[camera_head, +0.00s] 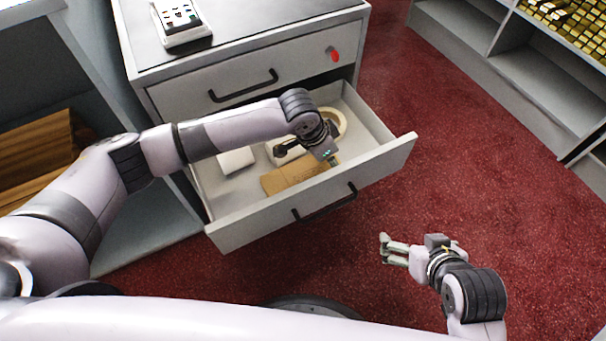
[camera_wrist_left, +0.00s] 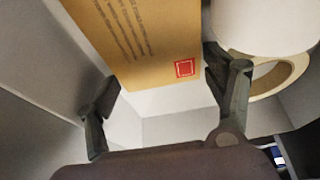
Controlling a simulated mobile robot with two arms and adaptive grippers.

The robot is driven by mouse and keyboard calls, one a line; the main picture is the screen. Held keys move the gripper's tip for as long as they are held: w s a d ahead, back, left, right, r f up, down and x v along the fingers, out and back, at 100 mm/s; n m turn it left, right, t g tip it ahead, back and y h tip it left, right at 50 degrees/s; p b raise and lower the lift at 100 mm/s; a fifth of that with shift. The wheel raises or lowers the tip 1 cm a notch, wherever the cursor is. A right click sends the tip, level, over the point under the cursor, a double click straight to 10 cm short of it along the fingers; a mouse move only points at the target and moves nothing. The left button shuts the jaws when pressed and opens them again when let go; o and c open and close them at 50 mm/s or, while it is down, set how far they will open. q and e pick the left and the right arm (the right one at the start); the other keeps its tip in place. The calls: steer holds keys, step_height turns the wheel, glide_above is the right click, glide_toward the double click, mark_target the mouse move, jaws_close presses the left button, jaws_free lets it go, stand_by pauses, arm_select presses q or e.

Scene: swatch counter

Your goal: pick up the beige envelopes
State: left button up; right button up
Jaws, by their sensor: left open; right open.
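The beige envelopes (camera_head: 290,174) lie in the open drawer (camera_head: 225,228) as a flat stack, partly hidden by my left arm. In the left wrist view the top envelope (camera_wrist_left: 150,35) shows printed lines and a red square mark. My left gripper (camera_wrist_left: 165,76) is open over the drawer, with one finger on each side of the envelope in that view. I cannot tell whether the fingers touch it. In the head view its fingertips are largely hidden. My right gripper (camera_head: 387,250) is open and empty above the red floor, right of the drawer.
A cream tape roll (camera_head: 337,123) lies in the drawer's far right corner, close to my left gripper. A white block (camera_head: 236,160) lies at the drawer's left. A closed drawer (camera_head: 240,75) with a red tag is above. The red floor (camera_head: 450,150) to the right is clear.

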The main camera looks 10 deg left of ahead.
arm_select(q)
steer(key=c, duration=0.8)
steer(key=shift+r, duration=0.15)
steer(key=shift+c, duration=0.2)
